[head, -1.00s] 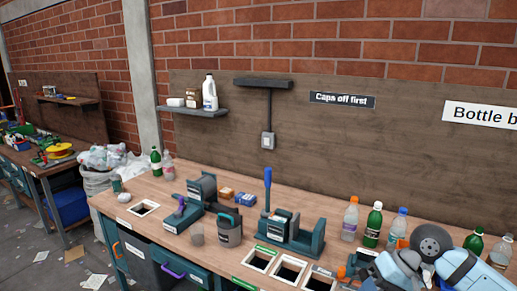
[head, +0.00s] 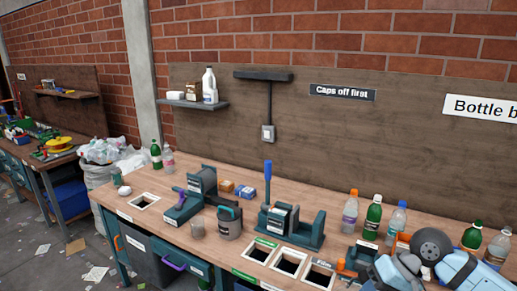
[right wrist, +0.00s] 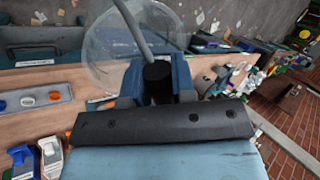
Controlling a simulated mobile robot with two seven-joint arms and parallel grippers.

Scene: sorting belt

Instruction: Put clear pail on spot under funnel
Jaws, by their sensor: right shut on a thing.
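The clear pail (right wrist: 112,50) shows in the right wrist view as a round, see-through vessel with a grey handle bar (right wrist: 133,28). My right gripper (right wrist: 158,80) is shut on the black grip of that handle, and the pail hangs just beyond the fingers. In the head view my right arm (head: 425,270) comes in at the bottom right; its fingers and the pail cannot be made out there. I cannot make out a funnel or a marked spot for certain. My left gripper is in no view.
Square openings (head: 289,262) line the front edge. Several bottles (head: 373,217) stand at the back right.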

